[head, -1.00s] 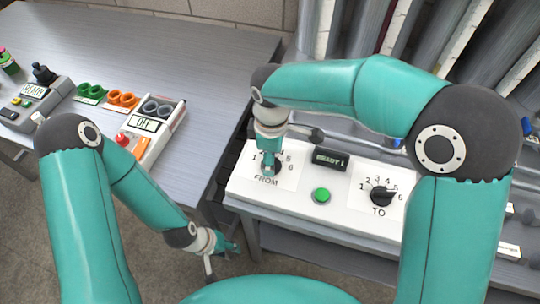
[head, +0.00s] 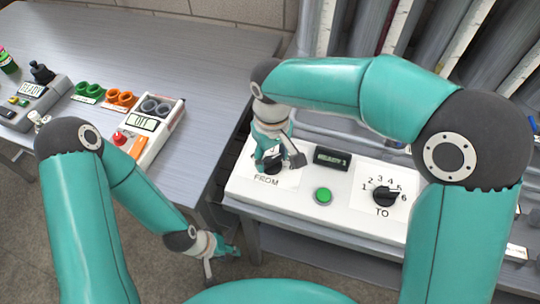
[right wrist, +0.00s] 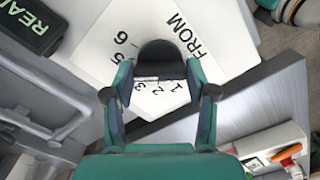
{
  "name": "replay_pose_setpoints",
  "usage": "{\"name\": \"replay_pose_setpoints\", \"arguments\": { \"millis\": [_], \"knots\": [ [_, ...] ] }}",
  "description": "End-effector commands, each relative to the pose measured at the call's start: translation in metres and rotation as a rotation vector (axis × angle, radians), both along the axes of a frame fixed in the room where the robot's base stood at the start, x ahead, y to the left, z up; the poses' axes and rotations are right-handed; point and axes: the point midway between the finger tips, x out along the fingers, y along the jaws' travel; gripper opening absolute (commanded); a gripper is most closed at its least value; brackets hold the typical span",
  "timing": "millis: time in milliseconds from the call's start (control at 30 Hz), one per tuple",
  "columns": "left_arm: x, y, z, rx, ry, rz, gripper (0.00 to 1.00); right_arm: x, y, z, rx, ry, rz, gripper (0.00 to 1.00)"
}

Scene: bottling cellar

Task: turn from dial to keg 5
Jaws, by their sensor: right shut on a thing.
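The white transfer panel (head: 300,195) carries a FROM dial at left and a TO dial (head: 386,197) at right. My right gripper (head: 270,165) reaches down over the FROM dial and largely hides it in the head view. In the right wrist view the gripper's two fingers (right wrist: 160,85) are closed on either side of the dark round FROM dial (right wrist: 160,52). Numbers show around it, but its setting is hard to read. The TO dial's white mark points near 5. My left gripper (head: 226,250) hangs low in front of the left table; its jaw opening is unclear.
A green button (head: 323,195) and a dark display (head: 332,158) reading READY 1 sit between the dials. On the left table (head: 190,50) are a box labelled OFF (head: 150,130), orange rings (head: 121,98) and green rings (head: 89,88). Pipes stand behind the panel.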

Motion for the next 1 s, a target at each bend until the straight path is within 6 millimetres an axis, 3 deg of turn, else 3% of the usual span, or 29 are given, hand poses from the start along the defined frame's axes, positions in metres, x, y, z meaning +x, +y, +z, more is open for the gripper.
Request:
{"name": "replay_pose_setpoints", "arguments": {
  "millis": [300,733,767,900,1000],
  "knots": [
    [0.0,0.0,-0.002,0.0,0.0,0.0,0.4,0.0031,-0.0001,0.0023,0.003,-0.011,-0.098,0.21],
    [0.0,0.0,-0.0019,0.0,0.0,0.0,0.4,0.0034,-0.0002,0.0028,0.004,-0.012,-0.107,0.21],
    [0.0,0.0,-0.0019,0.0,0.0,0.0,0.4,0.0034,-0.0002,0.0029,0.004,-0.012,-0.107,0.59],
    [0.0,0.0,-0.0019,0.0,0.0,0.0,0.4,0.0025,-0.0002,0.0022,0.003,-0.009,-0.106,0.81],
    [0.0,0.0,-0.002,0.0,0.0,0.0,0.4,0.0018,0.0,0.0016,0.001,-0.006,-0.106,0.81]
  ]
}}
